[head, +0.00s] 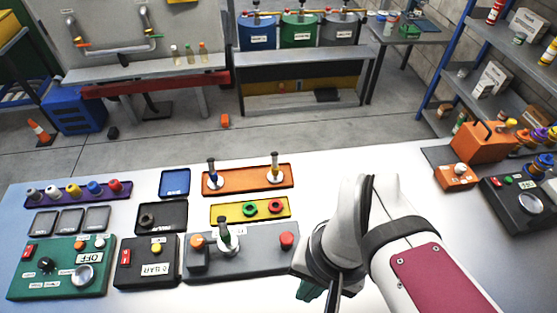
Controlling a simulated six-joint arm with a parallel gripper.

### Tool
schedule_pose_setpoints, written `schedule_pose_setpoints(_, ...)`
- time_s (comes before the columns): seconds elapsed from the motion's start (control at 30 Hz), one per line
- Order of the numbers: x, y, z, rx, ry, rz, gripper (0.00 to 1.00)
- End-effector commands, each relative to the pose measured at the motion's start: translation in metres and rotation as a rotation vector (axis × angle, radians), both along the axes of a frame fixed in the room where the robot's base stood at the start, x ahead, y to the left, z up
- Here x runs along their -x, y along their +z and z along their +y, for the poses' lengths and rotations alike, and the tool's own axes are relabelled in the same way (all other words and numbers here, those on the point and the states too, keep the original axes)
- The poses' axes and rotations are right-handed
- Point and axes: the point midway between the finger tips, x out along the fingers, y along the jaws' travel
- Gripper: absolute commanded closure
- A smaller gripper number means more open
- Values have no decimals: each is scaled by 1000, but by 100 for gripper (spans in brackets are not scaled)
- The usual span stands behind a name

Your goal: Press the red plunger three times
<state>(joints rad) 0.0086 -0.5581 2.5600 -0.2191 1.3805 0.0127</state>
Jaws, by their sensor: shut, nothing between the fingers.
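A red cylindrical knob (287,240), which looks like the red plunger, stands upright at the right end of a grey board (262,262) on the white table. My gripper (318,288) is shut and empty, pointing down to the right of the board's right end. It is apart from the red knob in the picture, to its lower right. Its fingertips are partly hidden by the wrist and cut near the bottom edge, so its height over the table is hard to tell. The red knob's top and left side show clearly.
A yellow tray (230,212) with two rings and an orange tray (247,187) lie behind. Control boxes stand left and right. The table behind my wrist is clear.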

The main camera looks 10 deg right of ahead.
Motion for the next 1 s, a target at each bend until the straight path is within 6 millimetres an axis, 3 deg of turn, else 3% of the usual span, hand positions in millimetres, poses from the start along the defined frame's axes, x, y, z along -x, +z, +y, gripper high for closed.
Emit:
schedule_pose_setpoints(0.8, -1, 0, 1, -7, -5, 4, 100)
schedule_pose_setpoints(0.93, -21, -5, 14, -134, -81, 61, 100)
schedule_pose_setpoints(1.0, -47, -9, 22, -265, -174, 90, 100)
